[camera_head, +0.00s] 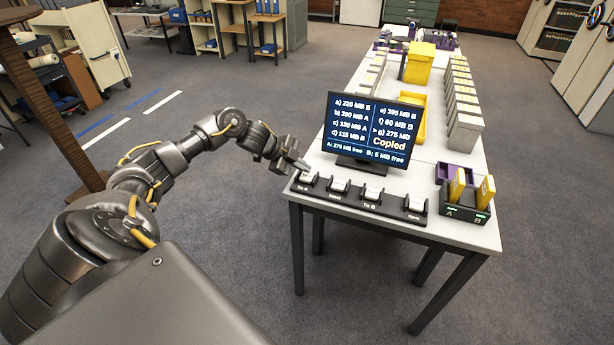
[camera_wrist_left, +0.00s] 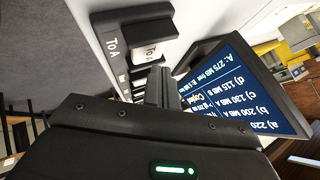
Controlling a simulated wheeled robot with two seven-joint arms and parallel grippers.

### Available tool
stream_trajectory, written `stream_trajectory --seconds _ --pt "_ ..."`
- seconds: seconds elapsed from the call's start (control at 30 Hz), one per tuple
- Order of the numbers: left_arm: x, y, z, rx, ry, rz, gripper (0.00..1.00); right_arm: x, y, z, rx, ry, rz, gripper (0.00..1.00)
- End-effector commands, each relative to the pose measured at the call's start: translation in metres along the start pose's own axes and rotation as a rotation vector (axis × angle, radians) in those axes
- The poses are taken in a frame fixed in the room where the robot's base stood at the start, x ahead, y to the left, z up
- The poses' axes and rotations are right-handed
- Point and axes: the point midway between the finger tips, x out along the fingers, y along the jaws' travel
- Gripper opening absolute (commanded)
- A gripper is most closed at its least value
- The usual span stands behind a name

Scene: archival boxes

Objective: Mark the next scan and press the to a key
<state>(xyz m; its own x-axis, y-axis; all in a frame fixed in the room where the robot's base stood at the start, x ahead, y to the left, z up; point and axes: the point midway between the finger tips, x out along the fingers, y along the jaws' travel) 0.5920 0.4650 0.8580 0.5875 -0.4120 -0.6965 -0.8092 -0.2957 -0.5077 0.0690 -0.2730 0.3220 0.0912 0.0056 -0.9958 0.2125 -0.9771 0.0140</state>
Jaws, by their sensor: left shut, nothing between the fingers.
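The black key panel (camera_head: 345,207) lies along the table's near edge with several white keys. The To A key (camera_head: 308,178) is at its left end; the label and key (camera_wrist_left: 150,52) also show in the left wrist view. My left gripper (camera_head: 299,164) is shut and empty, just above and behind the To A key; I cannot tell if it touches. The monitor (camera_head: 372,128) behind the panel lists scans a to g. Its marker is at g, 275 MB, with "Copied" below. It reads A: 275 MB free, B: 5 MB free. My right gripper is out of view.
A black dock (camera_head: 463,213) marked A and B, with green lights, holds two yellow cartridges (camera_head: 457,187). A purple tray (camera_head: 452,173) sits behind it. Grey boxes (camera_head: 465,125), a yellow tray (camera_head: 421,120) and a yellow box (camera_head: 418,64) stand farther back. Open floor surrounds the table.

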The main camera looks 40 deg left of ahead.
Motion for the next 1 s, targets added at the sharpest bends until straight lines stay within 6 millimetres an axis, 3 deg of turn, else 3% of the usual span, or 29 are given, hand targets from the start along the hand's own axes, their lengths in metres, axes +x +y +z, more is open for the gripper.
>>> stream_trajectory --seconds 1.0 --pt "0.0087 0.0067 0.0063 -0.001 0.000 0.001 0.00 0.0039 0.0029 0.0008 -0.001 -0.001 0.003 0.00"
